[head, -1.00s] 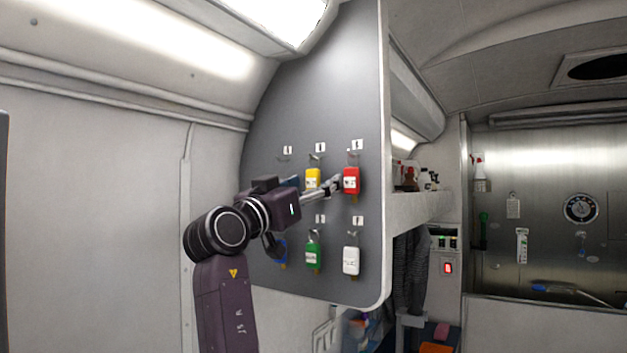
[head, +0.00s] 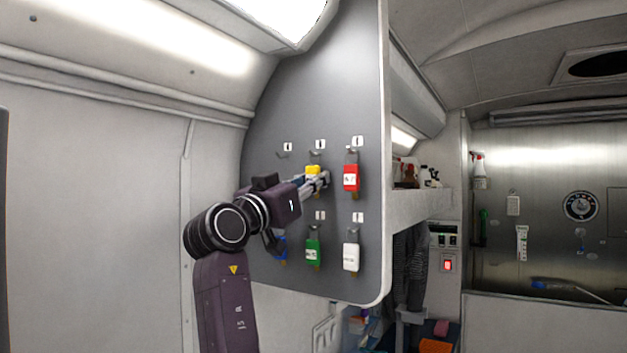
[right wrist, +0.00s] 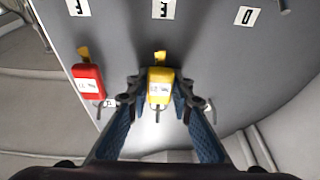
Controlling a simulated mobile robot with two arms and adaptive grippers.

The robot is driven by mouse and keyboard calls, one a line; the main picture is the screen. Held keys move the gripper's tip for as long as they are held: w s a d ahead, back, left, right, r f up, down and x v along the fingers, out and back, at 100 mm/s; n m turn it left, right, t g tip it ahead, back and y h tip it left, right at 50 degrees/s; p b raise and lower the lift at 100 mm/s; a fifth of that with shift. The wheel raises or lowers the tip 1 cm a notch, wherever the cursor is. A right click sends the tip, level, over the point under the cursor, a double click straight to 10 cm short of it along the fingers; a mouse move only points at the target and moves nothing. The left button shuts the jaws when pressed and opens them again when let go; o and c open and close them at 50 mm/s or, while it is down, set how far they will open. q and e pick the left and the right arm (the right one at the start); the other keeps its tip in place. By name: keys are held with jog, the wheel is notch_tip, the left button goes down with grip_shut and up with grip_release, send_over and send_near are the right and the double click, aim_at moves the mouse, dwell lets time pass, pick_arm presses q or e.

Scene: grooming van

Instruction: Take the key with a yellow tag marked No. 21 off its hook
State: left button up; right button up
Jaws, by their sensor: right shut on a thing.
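The key with the yellow tag (head: 313,171) hangs in the upper row of the grey key board, at the middle hook. In the right wrist view the yellow tag (right wrist: 160,86) sits between the two fingertips, with its key's metal part showing just below. Its number is too small to read. My right gripper (head: 322,181) is shut on the yellow tag at the board and covers its lower part in the head view. The right gripper (right wrist: 158,100) has a finger on each side of the tag. My left gripper is not in view.
A red tag (head: 351,178) hangs close beside the yellow one. Below hang a green tag (head: 313,250), a white tag (head: 351,257) and a partly hidden blue tag (head: 281,246). The grey board (head: 330,90) ends at its right edge near a shelf.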

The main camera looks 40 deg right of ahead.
jog(key=shift+r, duration=0.15)
jog(key=shift+r+p, duration=0.7)
jog(key=shift+r, duration=0.05)
jog(key=shift+a, duration=0.15)
jog(key=s+a+b, duration=0.1)
jog(key=s+a, duration=0.1)
jog(key=a, duration=0.4)
jog(key=shift+s+a, duration=0.15)
jog(key=shift+s, duration=0.2)
dwell(0.3)
